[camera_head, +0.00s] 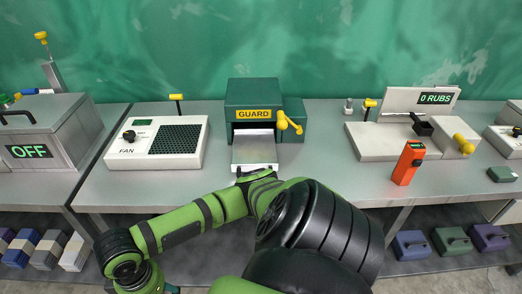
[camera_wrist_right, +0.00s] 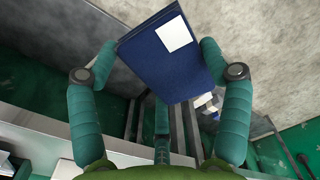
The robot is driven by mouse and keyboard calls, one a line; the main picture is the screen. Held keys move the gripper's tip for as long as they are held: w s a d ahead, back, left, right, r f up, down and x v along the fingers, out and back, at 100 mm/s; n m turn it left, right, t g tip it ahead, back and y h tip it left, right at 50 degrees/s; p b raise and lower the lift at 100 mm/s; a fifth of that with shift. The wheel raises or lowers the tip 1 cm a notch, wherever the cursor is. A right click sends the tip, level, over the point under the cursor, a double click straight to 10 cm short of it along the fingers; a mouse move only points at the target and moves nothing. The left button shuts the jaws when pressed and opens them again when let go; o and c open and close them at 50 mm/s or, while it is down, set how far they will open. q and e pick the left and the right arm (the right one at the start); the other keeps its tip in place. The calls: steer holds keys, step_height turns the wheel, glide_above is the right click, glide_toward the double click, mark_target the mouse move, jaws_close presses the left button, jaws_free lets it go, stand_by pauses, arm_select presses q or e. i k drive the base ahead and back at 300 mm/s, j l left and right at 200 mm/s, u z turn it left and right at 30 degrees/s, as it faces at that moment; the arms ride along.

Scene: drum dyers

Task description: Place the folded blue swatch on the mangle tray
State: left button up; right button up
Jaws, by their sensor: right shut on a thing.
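The folded blue swatch (camera_wrist_right: 165,72), with a white square label, shows in the right wrist view. My right gripper (camera_wrist_right: 158,58) is shut on it, one teal finger at each side edge. In the head view the mangle is a dark green machine (camera_head: 252,92) marked GUARD, with a yellow handle at its right. Its pale mangle tray (camera_head: 254,152) sticks out at the front and looks bare; my arm passes just in front of it. The swatch cannot be seen in the head view. My left gripper is not in view.
A white fan unit (camera_head: 162,142) stands left of the mangle. An orange device (camera_head: 408,163) stands upright to the right, before the rub tester (camera_head: 395,140). A grey box marked OFF (camera_head: 45,135) is at far left. Coloured blocks (camera_head: 45,248) sit on the lower shelf.

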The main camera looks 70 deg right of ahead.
mark_target(254, 152)
steer(key=z, duration=0.45)
steer(key=i+j+z, duration=0.1)
steer(key=z, duration=0.4)
steer(key=j+z, duration=0.2)
steer(key=z, duration=0.25)
